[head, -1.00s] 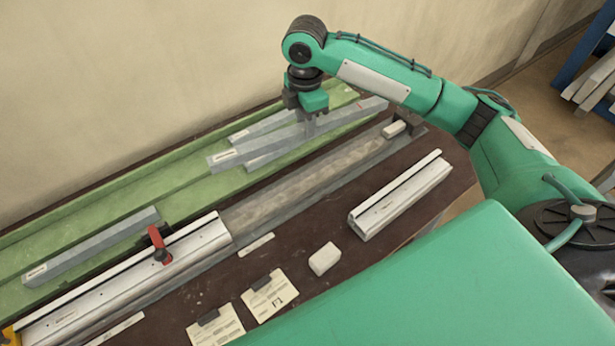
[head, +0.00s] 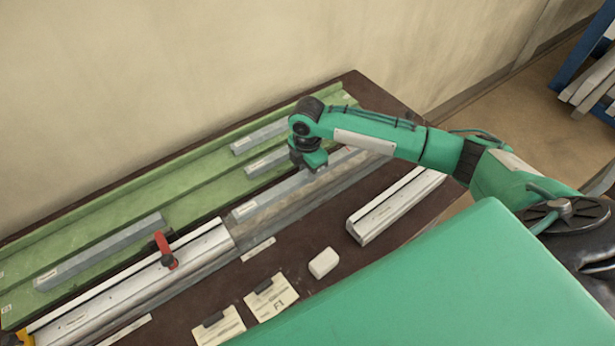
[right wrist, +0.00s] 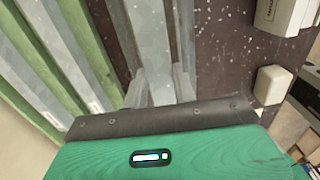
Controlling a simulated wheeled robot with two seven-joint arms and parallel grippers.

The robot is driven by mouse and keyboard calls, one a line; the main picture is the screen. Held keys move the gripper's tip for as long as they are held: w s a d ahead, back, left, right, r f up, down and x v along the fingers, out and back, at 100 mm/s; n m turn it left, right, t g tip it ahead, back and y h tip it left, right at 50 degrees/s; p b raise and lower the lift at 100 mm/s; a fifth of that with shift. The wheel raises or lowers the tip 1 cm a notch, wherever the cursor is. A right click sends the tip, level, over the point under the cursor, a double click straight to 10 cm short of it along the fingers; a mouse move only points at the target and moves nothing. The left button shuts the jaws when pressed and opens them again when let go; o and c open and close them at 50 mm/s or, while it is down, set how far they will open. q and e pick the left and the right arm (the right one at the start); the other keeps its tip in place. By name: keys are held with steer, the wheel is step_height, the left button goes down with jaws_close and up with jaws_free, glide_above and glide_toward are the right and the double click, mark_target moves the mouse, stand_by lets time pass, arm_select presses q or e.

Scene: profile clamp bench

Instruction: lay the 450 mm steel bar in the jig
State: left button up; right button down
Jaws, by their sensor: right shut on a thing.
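The steel bar (head: 275,196) is a long grey bar with a pale label near its left end. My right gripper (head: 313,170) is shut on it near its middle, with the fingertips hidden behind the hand. The bar runs lengthwise along the back side of the jig's open bed (head: 290,212), right of the clamped profile. I cannot tell whether it touches the bed. In the right wrist view the bar (right wrist: 148,35) runs away from my fingers (right wrist: 150,88), roughly parallel to the dark strips beside it. My left gripper is not in view.
The green rack (head: 190,185) behind holds several other grey bars (head: 100,252). A silver profile (head: 135,275) with a red clamp lever (head: 164,250) fills the jig's left part. A loose profile (head: 395,207), white block (head: 323,263) and paper cards (head: 270,297) lie in front.

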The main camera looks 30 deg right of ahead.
mark_target(308, 191)
steer(key=shift+f+p, duration=0.45)
steer(key=shift+f, duration=1.8)
steer(key=shift+f, duration=0.3)
steer(key=shift+s+f, duration=0.2)
steer(key=shift+f, duration=0.1)
steer(key=c, duration=1.2)
jaws_free()
steer(key=shift+s+f, duration=0.15)
steer(key=shift+o, duration=0.4)
steer(key=r, duration=0.4)
steer(key=r+b, duration=0.1)
steer(key=r, duration=0.3)
steer(key=w+r+b, duration=0.1)
steer(key=r, duration=0.3)
steer(key=shift+r, duration=0.25)
steer(key=shift+s+r, duration=0.2)
steer(key=shift+r, duration=0.3)
steer(key=shift+f, duration=0.1)
